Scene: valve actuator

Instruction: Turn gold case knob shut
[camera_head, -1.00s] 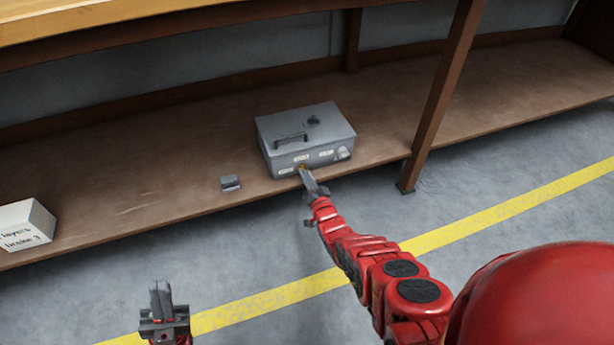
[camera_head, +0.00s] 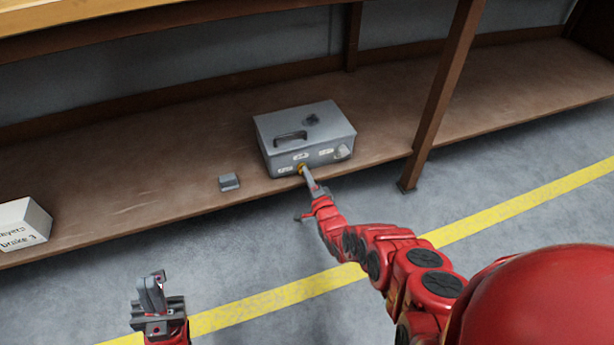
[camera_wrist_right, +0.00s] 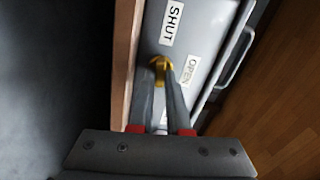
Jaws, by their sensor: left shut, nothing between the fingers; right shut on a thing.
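The grey metal case (camera_head: 305,135) sits on the low brown shelf, with a dark handle on its lid. The gold knob (camera_head: 301,168) is on its front face; it also shows in the right wrist view (camera_wrist_right: 159,65). My right gripper (camera_head: 306,174) is at the front of the case, shut on the gold knob. In the right wrist view, its fingers lie on either side of the knob, near labels reading SHUT (camera_wrist_right: 172,24) and OPEN (camera_wrist_right: 190,72). My left gripper (camera_head: 152,292) is shut and empty, low at the left, away from the case.
A small grey block (camera_head: 229,181) lies on the shelf left of the case. A white box with writing (camera_head: 22,224) stands at the far left. A wooden post (camera_head: 442,95) rises right of the case.

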